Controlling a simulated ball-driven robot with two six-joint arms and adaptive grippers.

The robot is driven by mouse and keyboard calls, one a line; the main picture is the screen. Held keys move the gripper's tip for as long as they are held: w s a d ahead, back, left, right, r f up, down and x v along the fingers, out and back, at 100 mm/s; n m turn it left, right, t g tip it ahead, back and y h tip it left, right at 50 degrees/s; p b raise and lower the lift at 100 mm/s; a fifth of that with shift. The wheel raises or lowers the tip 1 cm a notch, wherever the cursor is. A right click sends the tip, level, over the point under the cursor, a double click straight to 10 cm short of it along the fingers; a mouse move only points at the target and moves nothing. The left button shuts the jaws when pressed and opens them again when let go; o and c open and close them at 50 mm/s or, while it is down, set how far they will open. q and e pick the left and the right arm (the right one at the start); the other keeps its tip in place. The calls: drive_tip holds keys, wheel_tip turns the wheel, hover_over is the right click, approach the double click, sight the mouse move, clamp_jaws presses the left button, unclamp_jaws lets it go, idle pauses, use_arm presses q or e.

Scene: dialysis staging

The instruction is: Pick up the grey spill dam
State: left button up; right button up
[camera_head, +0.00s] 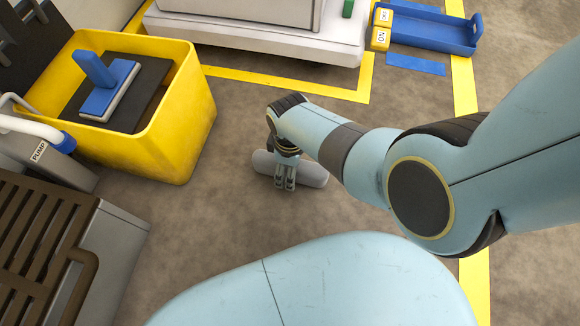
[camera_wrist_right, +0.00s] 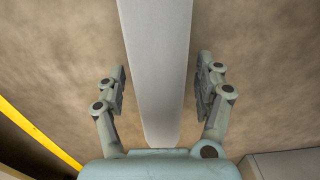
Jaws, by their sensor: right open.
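The grey spill dam (camera_head: 308,172) is a rounded bar lying on the brown floor in the middle of the head view. My right gripper (camera_head: 285,186) is over it and hides part of its middle. In the right wrist view the dam (camera_wrist_right: 155,60) runs lengthwise between the two fingers of my right gripper (camera_wrist_right: 160,82). The fingers are open, one on each side of the dam, with a gap to it on both sides. My left gripper is not in view.
A yellow bin (camera_head: 190,140) holding a blue-handled tool (camera_head: 105,85) stands to the left. A slatted grey unit (camera_head: 118,255) is at the lower left. A blue tray (camera_head: 430,32) and a white machine base (camera_head: 250,35) are at the back. Floor around the dam is clear.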

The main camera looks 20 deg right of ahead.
drive_tip(key=c, duration=1.3)
drive_tip(key=shift+r, duration=0.1)
